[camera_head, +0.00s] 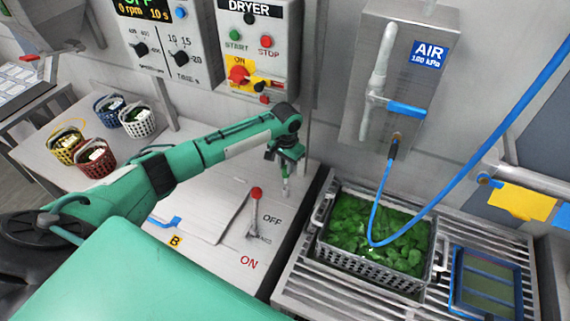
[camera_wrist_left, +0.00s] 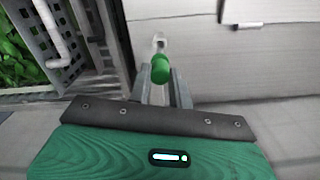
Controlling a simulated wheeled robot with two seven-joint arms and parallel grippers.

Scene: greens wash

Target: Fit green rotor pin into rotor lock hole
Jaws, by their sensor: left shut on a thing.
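My left gripper (camera_head: 286,183) points down over the right part of the dryer's pale top, behind the red-knobbed lever. In the left wrist view, the left gripper (camera_wrist_left: 160,88) is shut on the green rotor pin (camera_wrist_left: 160,69), whose rounded green head shows between the fingers. A small light fitting (camera_wrist_left: 159,42) shows just beyond the pin on the pale surface; I cannot tell whether it is the rotor lock hole. The pin's lower end is hidden, so whether it touches or enters anything is unclear. My right gripper is not in view.
The red-knobbed lever (camera_head: 256,193) stands near the gripper. A basket of greens (camera_head: 374,282) with a blue hose in it sits on the slatted rack at right. Several small baskets, including a red one (camera_head: 90,170), stand at left. The dryer panel (camera_head: 256,30) is behind.

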